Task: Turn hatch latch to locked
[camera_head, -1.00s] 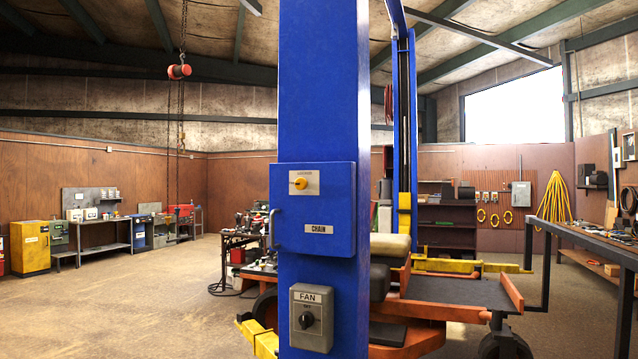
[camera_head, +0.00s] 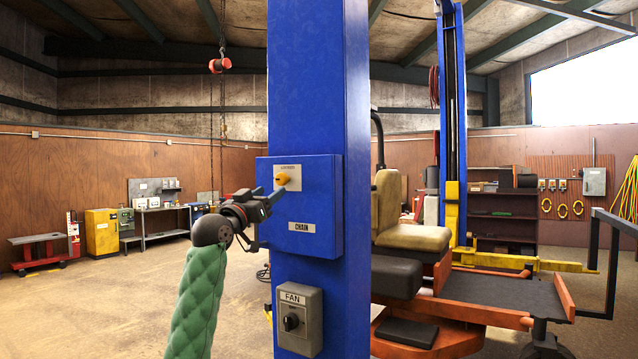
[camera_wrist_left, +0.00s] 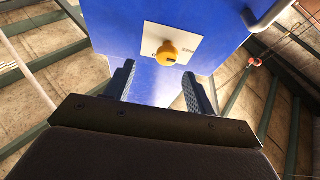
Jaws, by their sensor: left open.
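The hatch is a blue box (camera_head: 312,222) labelled CHAIN on the blue lift column, and its door looks shut. Its latch is a small yellow knob (camera_head: 283,179) on a pale plate near the hatch's top left. In the left wrist view the yellow latch (camera_wrist_left: 168,52) sits on its white plate (camera_wrist_left: 187,38), just beyond the fingers and between them. My left gripper (camera_head: 272,196) is in front of the hatch, close to the latch; in the left wrist view its fingers (camera_wrist_left: 159,90) are apart and empty. The plate's lettering is too small to read. My right gripper is not in view.
A grey FAN switch box (camera_head: 299,319) with a dark knob is on the column below the hatch. The hatch handle (camera_wrist_left: 270,16) shows in the left wrist view. An orange mower with a tan seat (camera_head: 412,239) stands right of the column.

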